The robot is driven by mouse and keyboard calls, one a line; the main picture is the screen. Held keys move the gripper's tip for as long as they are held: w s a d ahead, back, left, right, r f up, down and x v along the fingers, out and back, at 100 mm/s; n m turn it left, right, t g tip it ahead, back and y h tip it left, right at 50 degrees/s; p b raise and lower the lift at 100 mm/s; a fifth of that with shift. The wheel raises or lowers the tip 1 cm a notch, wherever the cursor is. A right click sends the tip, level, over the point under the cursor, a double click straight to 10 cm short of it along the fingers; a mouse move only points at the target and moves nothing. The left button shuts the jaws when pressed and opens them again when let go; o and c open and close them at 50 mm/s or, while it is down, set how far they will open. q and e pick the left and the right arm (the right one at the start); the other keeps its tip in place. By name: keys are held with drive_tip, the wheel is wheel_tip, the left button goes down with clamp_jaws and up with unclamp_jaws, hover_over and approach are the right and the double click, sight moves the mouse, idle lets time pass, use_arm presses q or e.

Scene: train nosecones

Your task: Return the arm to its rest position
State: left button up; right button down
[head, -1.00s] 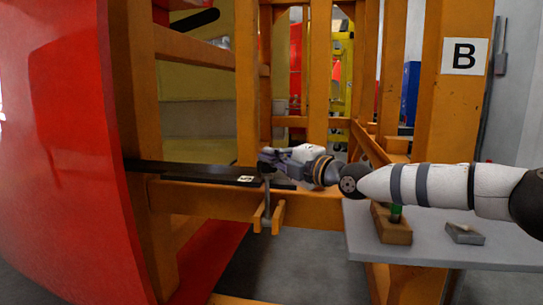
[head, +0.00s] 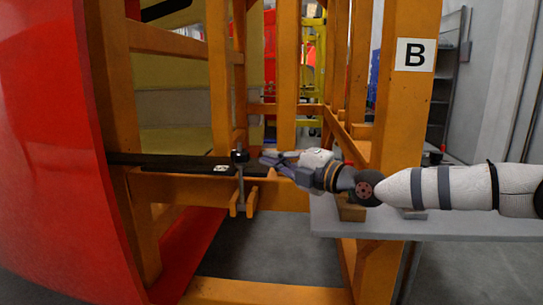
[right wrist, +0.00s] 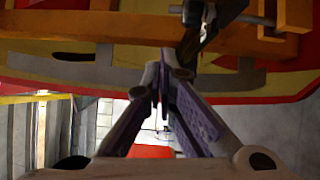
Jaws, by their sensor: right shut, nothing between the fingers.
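My right arm comes in from the right in the head view, stretched over the grey shelf. Its gripper (head: 268,158) is shut and empty. The fingertips are just right of a dark clamp (head: 240,172) on the orange beam; I cannot tell the exact gap in depth. In the right wrist view the purple-padded fingers (right wrist: 163,80) come together with nothing held between them. A long black bar (head: 165,161) lies along the orange beam (head: 185,188), with the clamp near its right end. My left gripper is not in view.
A large red curved panel (head: 50,150) fills the left. Orange posts, one with a "B" sign (head: 415,55), stand behind and beside my arm. The grey shelf (head: 460,227) is under the arm, with a wooden block (head: 350,210) partly hidden. Grey floor shows below.

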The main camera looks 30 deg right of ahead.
drive_tip(key=s+a+f+n+g, duration=0.4)
drive_tip(key=s+a+f+n, duration=0.15)
drive_tip(key=f, duration=0.35)
drive_tip(key=s+a+f+n+g, duration=0.4)
drive_tip(key=s+a+f+n, duration=0.15)
drive_tip(key=f, duration=0.45)
drive_tip(key=s+a+f+n+g, duration=0.4)
drive_tip(key=s+a+f+n, duration=0.15)
drive_tip(key=f, duration=0.35)
drive_tip(key=s+d+f+n+g+h, duration=0.1)
drive_tip(key=s+f+n+g+h, duration=0.15)
drive_tip(key=s+f+n, duration=0.6)
drive_tip(key=s+d+f+n+g+h, duration=0.15)
drive_tip(key=s+f+n+g, duration=0.35)
drive_tip(key=s, duration=0.7)
drive_tip(key=s+d+f+n+h, duration=0.1)
drive_tip(key=s+d+n, duration=0.2)
drive_tip(key=s+n, duration=0.5)
drive_tip(key=s+d+f+n+h, duration=0.1)
drive_tip(key=s+d+n+h, duration=0.1)
drive_tip(key=s+n, duration=0.5)
drive_tip(key=d+n, duration=0.1)
drive_tip(key=n, duration=0.2)
drive_tip(key=shift+s, duration=0.4)
